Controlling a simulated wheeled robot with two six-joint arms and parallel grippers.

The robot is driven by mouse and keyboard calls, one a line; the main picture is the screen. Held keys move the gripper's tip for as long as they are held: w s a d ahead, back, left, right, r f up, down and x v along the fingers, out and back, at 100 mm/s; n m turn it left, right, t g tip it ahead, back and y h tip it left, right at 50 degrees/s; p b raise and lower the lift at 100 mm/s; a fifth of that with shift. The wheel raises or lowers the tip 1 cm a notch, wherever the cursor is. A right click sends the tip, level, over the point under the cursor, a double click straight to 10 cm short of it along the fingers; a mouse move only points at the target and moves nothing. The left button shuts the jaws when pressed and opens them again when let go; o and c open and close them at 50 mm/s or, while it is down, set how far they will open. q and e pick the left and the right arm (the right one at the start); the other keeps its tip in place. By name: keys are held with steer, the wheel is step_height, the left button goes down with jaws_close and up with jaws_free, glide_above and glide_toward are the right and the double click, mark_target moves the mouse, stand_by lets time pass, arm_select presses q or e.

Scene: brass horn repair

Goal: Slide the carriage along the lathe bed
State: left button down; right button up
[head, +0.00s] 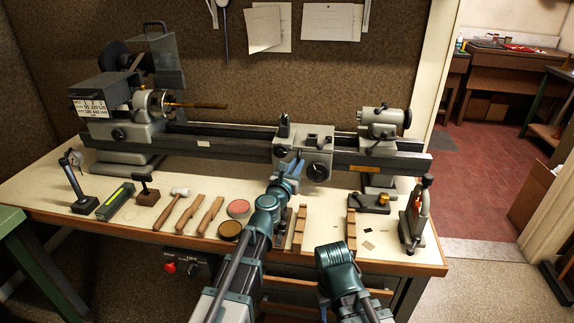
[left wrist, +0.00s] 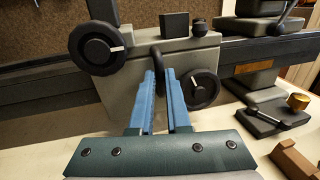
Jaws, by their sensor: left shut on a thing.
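The grey carriage (head: 305,148) sits on the dark lathe bed (head: 235,150), right of the bed's middle. In the left wrist view, the carriage (left wrist: 135,75) fills the upper middle, with a black handwheel (left wrist: 95,50) at left and a smaller one (left wrist: 200,90) at right. My left gripper (head: 290,167) is at the carriage's front. In the left wrist view, its blue fingers (left wrist: 160,76) are shut on a dark curved handle (left wrist: 157,52) on the carriage front; the fingers partly hide it. My right arm shows at the lower middle of the head view, but its gripper is not seen.
The headstock (head: 135,115) stands at the bed's left and the tailstock (head: 382,122) at its right. The bed between headstock and carriage is clear, apart from a brass rod (head: 200,106) above it.

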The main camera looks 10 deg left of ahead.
arm_select(q)
steer(key=shift+d, duration=0.15)
steer(key=c, duration=0.9)
jaws_free()
steer(key=shift+s, duration=0.1)
